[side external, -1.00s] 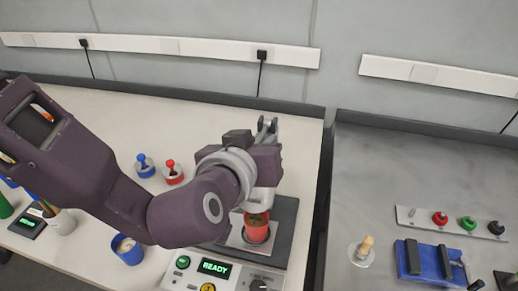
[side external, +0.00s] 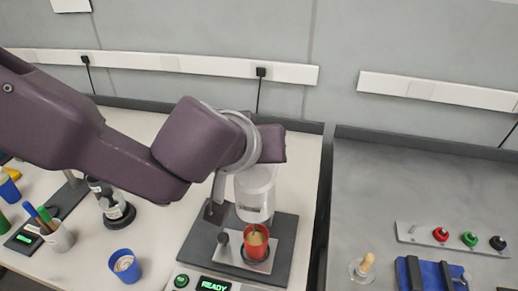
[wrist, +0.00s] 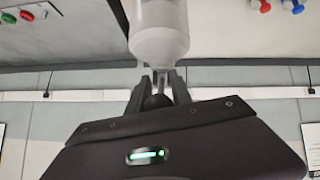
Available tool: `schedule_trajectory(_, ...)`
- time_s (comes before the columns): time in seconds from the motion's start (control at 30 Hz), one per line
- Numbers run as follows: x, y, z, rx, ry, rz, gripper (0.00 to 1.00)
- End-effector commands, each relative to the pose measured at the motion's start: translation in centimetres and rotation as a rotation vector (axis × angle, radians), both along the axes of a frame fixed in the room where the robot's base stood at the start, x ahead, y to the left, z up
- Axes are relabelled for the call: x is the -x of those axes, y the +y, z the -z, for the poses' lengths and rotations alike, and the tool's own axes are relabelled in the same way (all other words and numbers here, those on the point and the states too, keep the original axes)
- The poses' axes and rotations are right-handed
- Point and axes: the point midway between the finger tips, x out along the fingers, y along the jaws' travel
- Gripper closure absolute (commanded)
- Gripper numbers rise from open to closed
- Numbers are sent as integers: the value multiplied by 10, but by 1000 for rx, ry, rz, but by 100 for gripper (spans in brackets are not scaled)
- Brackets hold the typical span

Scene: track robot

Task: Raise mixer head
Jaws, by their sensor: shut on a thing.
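The mixer head is a white cylinder (side external: 255,192) above the red cup (side external: 256,243), with a thin rod reaching down into the cup. It also shows at the top of the wrist view (wrist: 160,35). In the side view my arm hides the fingers and the top of the mixer.
A blue cup (side external: 125,264), a pen holder (side external: 61,238) and a dark-based bottle (side external: 112,203) stand left of the mixer. A grey bench at the right holds a blue block (side external: 430,274) and a rack of coloured knobs (side external: 452,239). A gap separates the two tables.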

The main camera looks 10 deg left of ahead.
Motion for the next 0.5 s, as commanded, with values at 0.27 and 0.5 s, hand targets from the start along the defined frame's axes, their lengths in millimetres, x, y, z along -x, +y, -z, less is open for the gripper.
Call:
schedule_trajectory(0.27, -1, 0, -2, 2, -5, -1, 56)
schedule_trajectory(0.5, 1, 0, -4, 2, -4, -1, 56)
